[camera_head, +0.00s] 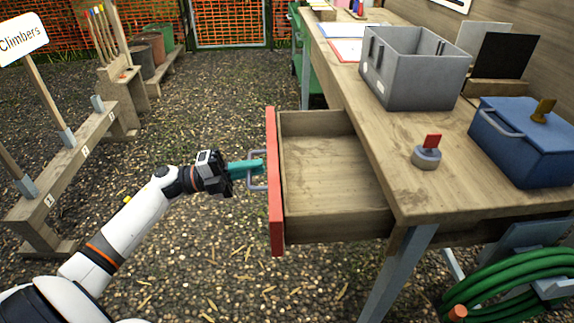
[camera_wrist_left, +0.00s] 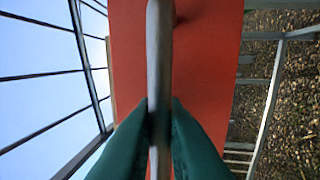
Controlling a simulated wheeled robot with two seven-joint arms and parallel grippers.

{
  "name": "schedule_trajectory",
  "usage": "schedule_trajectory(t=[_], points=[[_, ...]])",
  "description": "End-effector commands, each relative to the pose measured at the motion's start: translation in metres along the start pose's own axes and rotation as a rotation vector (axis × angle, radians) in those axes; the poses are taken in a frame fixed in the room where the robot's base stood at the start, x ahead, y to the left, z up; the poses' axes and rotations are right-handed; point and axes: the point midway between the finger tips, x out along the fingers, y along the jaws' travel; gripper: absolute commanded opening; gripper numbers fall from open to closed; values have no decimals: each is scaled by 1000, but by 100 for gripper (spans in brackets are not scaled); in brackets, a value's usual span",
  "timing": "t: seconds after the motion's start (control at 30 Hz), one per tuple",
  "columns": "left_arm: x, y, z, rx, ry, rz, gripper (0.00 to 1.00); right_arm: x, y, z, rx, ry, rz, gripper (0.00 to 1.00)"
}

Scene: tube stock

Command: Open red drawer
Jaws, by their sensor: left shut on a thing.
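The red drawer (camera_head: 275,190) stands pulled out from the left side of the wooden workbench, and its bare wooden inside (camera_head: 325,165) shows empty. A grey bar handle (camera_head: 254,185) is fixed to the red front. My left gripper (camera_head: 258,168) has teal fingers and is shut on this handle. In the left wrist view the handle (camera_wrist_left: 159,70) runs upright between the fingers of my left gripper (camera_wrist_left: 160,130), with the red drawer front (camera_wrist_left: 205,75) behind it. My right gripper is in neither view.
The workbench (camera_head: 385,135) carries a grey bin (camera_head: 412,80), a blue box (camera_head: 525,140) and a grey knob with a red tab (camera_head: 428,153). A green hose (camera_head: 505,290) hangs below. A wooden beam (camera_head: 70,170) stands at left. Open gravel lies between.

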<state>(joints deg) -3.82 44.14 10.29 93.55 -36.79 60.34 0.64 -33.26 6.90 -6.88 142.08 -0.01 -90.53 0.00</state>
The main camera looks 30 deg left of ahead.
Motion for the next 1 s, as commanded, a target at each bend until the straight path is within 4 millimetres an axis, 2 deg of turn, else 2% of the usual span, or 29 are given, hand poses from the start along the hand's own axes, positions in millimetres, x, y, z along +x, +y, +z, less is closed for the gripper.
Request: schedule_trajectory(t=[0.1, 0.3, 0.77, 0.8, 0.87, 0.9, 1.0], points=[[-24, 3, 0, -2, 1, -4, 0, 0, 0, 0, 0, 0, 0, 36], [-45, 7, 0, -2, 0, -2, 0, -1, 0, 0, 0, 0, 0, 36], [-51, 9, 0, -1, 0, 0, 0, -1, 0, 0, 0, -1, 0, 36], [-50, 9, 0, -1, 0, 0, 17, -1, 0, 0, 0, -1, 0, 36], [-50, 9, 0, -1, 0, 0, 27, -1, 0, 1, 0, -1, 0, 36], [-50, 9, 0, -1, 0, 0, 30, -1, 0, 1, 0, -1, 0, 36], [-50, 9, 0, -1, 0, 0, 30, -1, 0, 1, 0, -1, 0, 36]])
